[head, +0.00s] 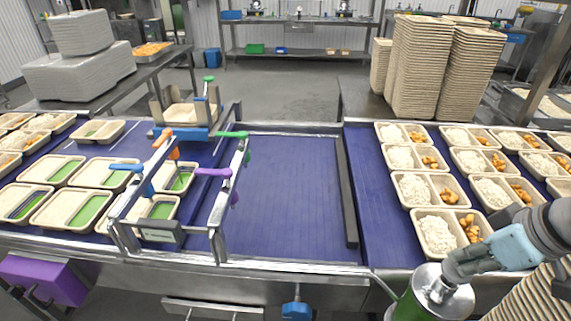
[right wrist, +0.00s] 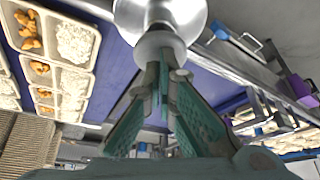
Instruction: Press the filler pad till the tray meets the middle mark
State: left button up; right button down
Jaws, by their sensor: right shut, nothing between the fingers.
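My right gripper (head: 447,276) is at the lower right in the head view, its shut fingers pointing at a round metal pad (head: 436,291) on top of a green cylinder (head: 412,309). In the right wrist view the shut fingers (right wrist: 163,68) meet at the tips, right by a shiny metal part (right wrist: 160,42); I cannot tell whether they touch it. Trays with green strips (head: 90,211) stand on the left belt, some of them under a metal frame with coloured levers (head: 182,225). I cannot make out a middle mark. My left gripper is not in view.
Trays of rice and brown pieces (head: 438,232) stand in rows on the right belt. The middle blue belt (head: 290,190) is empty, with a dark rail (head: 347,195) along its right side. Tall tray stacks (head: 425,70) stand behind. A purple box (head: 45,280) hangs at lower left.

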jog(key=shift+f+b, duration=0.65)
jog(key=shift+f, duration=0.3)
jog(key=shift+r, duration=0.1)
notch_tip(320, 180, up, 4)
jog(key=p, duration=0.4)
jog(key=shift+f, duration=0.2)
notch_tip(320, 180, up, 5)
jog(key=p, duration=0.5)
jog(key=shift+p, duration=0.35)
jog(key=shift+r+b, duration=0.4)
jog(key=shift+r, duration=0.1)
jog(key=shift+f, duration=0.1)
